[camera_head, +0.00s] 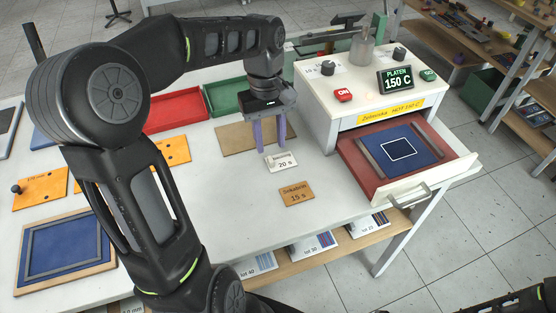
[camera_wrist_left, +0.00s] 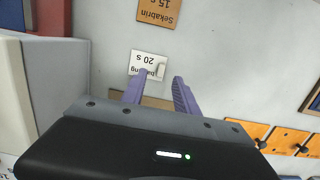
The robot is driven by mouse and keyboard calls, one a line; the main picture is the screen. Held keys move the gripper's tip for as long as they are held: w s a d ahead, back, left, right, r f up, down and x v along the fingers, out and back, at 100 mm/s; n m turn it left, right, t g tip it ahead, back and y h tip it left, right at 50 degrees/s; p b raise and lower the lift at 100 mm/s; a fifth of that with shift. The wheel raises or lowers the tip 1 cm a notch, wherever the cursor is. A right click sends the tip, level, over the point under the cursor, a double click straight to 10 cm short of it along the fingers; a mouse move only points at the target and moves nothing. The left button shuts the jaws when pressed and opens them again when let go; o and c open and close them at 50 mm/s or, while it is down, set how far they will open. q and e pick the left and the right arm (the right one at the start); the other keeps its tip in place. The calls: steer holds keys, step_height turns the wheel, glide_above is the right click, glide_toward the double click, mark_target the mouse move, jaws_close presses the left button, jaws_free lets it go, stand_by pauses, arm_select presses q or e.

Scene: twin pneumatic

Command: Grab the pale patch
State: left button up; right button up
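A small pale patch (camera_wrist_left: 160,69) appears to lie on a white card marked 20 s (camera_wrist_left: 143,58), covering part of its lettering. The card also shows on the white table in the head view (camera_head: 287,165), where the patch is hard to make out. My left gripper (camera_head: 270,148) points down just behind the card, its purple fingers apart and nothing between them. In the left wrist view, its fingertips (camera_wrist_left: 160,76) are close to the card's edge. My right gripper is not in view.
A brown card marked 15 s (camera_head: 297,193) lies in front. A brown board (camera_head: 232,141) lies behind the left fingers. The press's red drawer (camera_head: 362,173) stands open at right, with a blue pad inside. Red (camera_head: 178,112) and green (camera_head: 226,97) trays are at the back.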

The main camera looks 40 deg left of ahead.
mark_target(271, 159)
arm_select(q)
steer(key=f, duration=0.2)
steer(key=f+p, duration=0.1)
steer(key=f, duration=0.2)
steer(key=shift+s+d, duration=0.1)
steer(key=shift+s, duration=0.1)
steer(key=shift+r, duration=0.1)
jaws_close()
stand_by(0.4)
